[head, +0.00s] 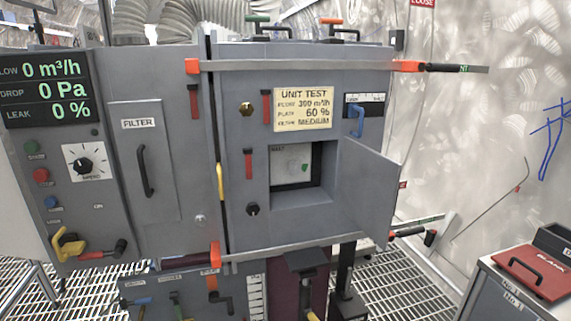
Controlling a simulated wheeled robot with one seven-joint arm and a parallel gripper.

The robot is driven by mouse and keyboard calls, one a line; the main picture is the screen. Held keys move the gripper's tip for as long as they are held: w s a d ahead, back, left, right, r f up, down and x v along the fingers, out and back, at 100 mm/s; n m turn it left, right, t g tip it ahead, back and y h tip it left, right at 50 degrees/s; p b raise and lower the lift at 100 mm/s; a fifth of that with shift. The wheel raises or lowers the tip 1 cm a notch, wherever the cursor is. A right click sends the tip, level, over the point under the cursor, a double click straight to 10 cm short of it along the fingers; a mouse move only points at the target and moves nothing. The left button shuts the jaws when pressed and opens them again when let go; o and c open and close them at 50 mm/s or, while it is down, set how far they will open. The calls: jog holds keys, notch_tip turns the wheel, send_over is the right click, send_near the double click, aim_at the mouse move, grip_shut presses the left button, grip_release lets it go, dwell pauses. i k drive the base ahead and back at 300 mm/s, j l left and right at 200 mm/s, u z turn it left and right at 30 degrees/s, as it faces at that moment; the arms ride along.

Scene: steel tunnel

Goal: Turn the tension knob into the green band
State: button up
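A grey cabinet has a square opening (322,176) with its door (368,191) swung open to the right. Inside is a pale plate (284,180) with a small, partly readable label at its top left. A pale round dial or knob (293,166) sits on this plate, with a small green patch (306,168) at its right side. I take this as the tension knob and green band, but the lettering and any pointer are too small to tell. I cannot make out my gripper in this view.
A long bar (300,67) with orange ends crosses above the opening. A blue handle (357,121) is above the door. A black knob (252,209) is left of the opening. A left panel holds a display (44,90) and black dial (84,165). A red case (536,272) lies at right.

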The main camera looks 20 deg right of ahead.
aim_at(294, 169)
jog(key=i+z, duration=0.25)
jog(key=i, duration=0.2)
jog(key=i+j+z, duration=0.1)
jog(key=i+z, duration=0.2)
jog(key=i, duration=0.2)
